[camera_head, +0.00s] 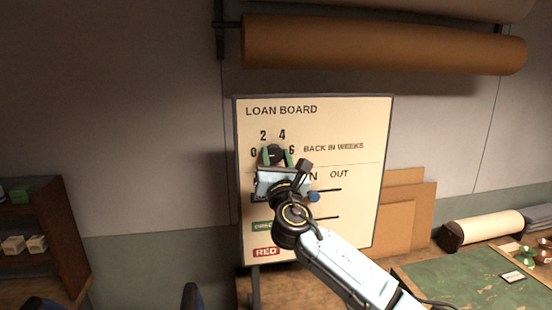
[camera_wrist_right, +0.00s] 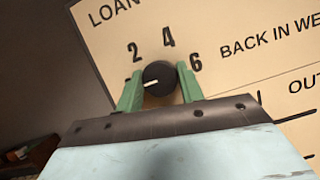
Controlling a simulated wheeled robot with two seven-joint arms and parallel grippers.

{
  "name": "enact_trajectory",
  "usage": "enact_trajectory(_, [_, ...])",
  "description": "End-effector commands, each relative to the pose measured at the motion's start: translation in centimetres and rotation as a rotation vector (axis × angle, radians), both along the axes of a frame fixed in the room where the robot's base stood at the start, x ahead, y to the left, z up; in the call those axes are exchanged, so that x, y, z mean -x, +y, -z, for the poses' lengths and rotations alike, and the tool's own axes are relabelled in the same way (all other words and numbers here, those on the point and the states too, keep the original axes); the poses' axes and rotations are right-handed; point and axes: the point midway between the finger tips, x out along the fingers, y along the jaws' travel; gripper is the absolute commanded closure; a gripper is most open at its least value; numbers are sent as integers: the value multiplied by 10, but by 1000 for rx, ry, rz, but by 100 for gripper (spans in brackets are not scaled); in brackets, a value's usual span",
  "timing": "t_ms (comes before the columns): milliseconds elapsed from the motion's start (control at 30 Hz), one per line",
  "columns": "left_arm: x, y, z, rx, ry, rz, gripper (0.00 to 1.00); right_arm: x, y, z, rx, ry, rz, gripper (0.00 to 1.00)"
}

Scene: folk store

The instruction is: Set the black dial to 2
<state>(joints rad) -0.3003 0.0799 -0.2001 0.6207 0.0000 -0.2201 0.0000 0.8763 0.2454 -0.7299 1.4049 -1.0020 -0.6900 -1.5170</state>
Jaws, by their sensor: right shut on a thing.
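The black dial (camera_head: 276,153) sits on the upper part of the cream loan board (camera_head: 350,125), among the numbers 0, 2, 4 and 6. In the right wrist view the black dial (camera_wrist_right: 159,73) has a white mark pointing left and slightly down, below the 2, towards the 0 side. The 0 is hidden there by a finger. My right gripper (camera_head: 277,157) is shut on the dial. Its green fingers (camera_wrist_right: 160,85) lie on either side of the dial. My left gripper cannot be made out.
Lower on the board are a blue knob (camera_head: 314,197), a green label and a red label (camera_head: 266,252), partly behind my right arm. A brown roll (camera_head: 380,45) hangs above. A green-topped table (camera_head: 460,285) stands at the right, a dark shelf (camera_head: 45,235) at the left.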

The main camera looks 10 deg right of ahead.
Motion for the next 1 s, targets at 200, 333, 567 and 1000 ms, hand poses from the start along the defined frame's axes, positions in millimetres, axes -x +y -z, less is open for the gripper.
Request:
enact_trajectory(200, [0,0,1,0,0,0,64,0,0,1,-16,0,0,85])
enact_trajectory(333, [0,0,5,0,0,0,64,0,1,2,-57,1,-1,85])
enact_trajectory(567, [0,0,15,0,0,0,64,0,2,2,-207,1,-2,85])
enact_trajectory(1000, [0,0,31,0,0,0,64,0,4,1,-616,0,-1,85])
